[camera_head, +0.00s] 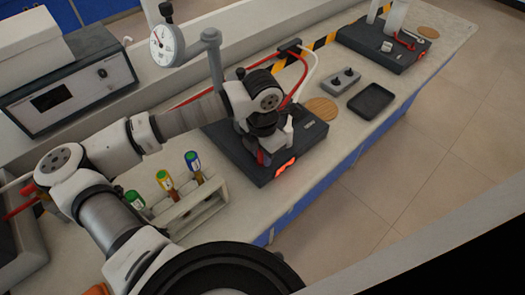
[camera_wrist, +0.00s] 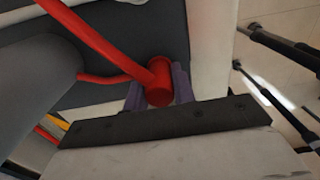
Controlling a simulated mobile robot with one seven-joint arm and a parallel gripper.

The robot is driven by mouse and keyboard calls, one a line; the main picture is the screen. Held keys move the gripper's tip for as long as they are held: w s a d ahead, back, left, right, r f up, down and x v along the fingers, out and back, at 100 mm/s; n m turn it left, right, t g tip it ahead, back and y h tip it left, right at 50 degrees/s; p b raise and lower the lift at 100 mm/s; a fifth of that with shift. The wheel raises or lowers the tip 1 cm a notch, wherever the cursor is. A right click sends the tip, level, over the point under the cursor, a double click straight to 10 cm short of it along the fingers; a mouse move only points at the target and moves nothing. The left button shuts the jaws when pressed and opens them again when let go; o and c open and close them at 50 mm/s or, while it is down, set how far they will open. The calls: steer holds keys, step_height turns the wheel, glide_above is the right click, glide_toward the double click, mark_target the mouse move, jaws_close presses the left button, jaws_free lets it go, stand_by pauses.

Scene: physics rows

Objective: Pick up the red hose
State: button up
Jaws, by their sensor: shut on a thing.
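The red hose (camera_wrist: 100,42) crosses the wrist view from the upper left and ends in a thick red cylindrical end piece (camera_wrist: 159,82). My gripper (camera_wrist: 158,92) is shut on this end piece, with a purple finger on either side. In the head view, my gripper (camera_head: 264,157) points down over a dark instrument base (camera_head: 315,132). A red tube (camera_head: 298,88) curves behind my wrist there. My wrist hides most of the grasp in that view.
A rack (camera_head: 195,211) with several capped tubes stands left of the base. A dial gauge (camera_head: 167,45) on a post rises behind my arm. A black tray (camera_head: 371,101), a grey block (camera_head: 341,81) and a cork disc (camera_head: 322,109) lie to the right.

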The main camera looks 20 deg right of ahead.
step_height(320, 180, up, 25)
steer(key=b, duration=0.1)
steer(key=shift+f, duration=0.2)
stand_by(1.2)
steer(key=shift+s, duration=0.1)
